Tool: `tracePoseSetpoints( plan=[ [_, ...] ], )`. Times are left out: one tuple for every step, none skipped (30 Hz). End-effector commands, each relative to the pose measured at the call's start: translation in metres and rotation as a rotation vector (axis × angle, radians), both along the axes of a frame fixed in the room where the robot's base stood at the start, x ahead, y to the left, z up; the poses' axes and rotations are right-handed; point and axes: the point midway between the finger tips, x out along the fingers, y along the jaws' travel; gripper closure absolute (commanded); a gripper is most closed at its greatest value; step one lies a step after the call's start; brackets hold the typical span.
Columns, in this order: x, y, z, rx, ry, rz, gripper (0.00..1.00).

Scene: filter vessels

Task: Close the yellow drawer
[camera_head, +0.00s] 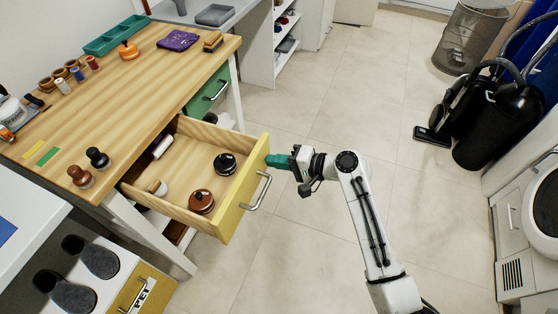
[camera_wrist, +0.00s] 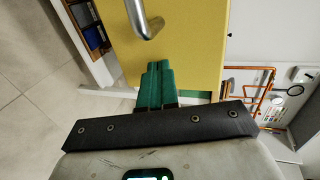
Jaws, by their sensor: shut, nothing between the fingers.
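The yellow drawer (camera_head: 243,198) is pulled well out of the wooden desk in the head view. Its yellow front has a metal bar handle (camera_head: 258,192). Inside lie a dark round object (camera_head: 224,163), a brown round object (camera_head: 201,201) and a few smaller items. My gripper (camera_head: 268,160) has green fingers, shut with nothing between them. Its tips are at the outer face of the drawer front, beside the handle's far end. In the wrist view the fingers (camera_wrist: 155,68) point at the yellow front (camera_wrist: 185,45), close to the handle (camera_wrist: 146,22). I cannot tell whether they touch it.
A green drawer (camera_head: 208,94) sits shut in the desk behind the yellow one. The desk top (camera_head: 150,90) holds stamps, spools and a green tray (camera_head: 116,35). A black vacuum cleaner (camera_head: 497,120) stands at the right. The floor between is clear.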

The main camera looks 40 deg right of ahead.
Motion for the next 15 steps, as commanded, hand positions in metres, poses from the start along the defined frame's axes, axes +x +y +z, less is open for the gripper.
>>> tracePoseSetpoints(
  plan=[
    [0.000, 0.000, 0.000, 0.000, 0.000, 0.000, 1.00],
    [0.000, 0.000, 0.000, 0.000, 0.000, 0.000, 1.00],
    [0.000, 0.000, 0.000, 0.000, 0.000, 0.000, 1.00],
    [0.000, 0.000, 0.000, 0.000, 0.000, 0.000, 1.00],
    [0.001, 0.001, 0.000, 0.000, 0.000, 0.000, 1.00],
    [0.002, 0.001, 0.000, 0.000, 0.000, 0.001, 1.00],
    [0.004, 0.002, 0.000, 0.000, 0.000, 0.001, 1.00],
    [0.006, 0.003, 0.000, 0.000, 0.000, 0.001, 1.00],
    [0.009, 0.005, 0.000, 0.000, 0.000, 0.001, 1.00],
    [0.012, 0.007, 0.000, 0.001, -0.001, 0.002, 1.00],
    [0.015, 0.009, 0.000, 0.001, -0.001, 0.002, 1.00],
    [0.021, 0.013, 0.001, 0.002, -0.001, 0.003, 1.00],
    [0.025, 0.015, 0.000, 0.002, -0.001, 0.003, 1.00],
    [0.030, 0.018, 0.000, 0.001, 0.000, 0.003, 1.00],
    [0.038, 0.023, 0.001, 0.001, -0.003, 0.003, 1.00]
  ],
)
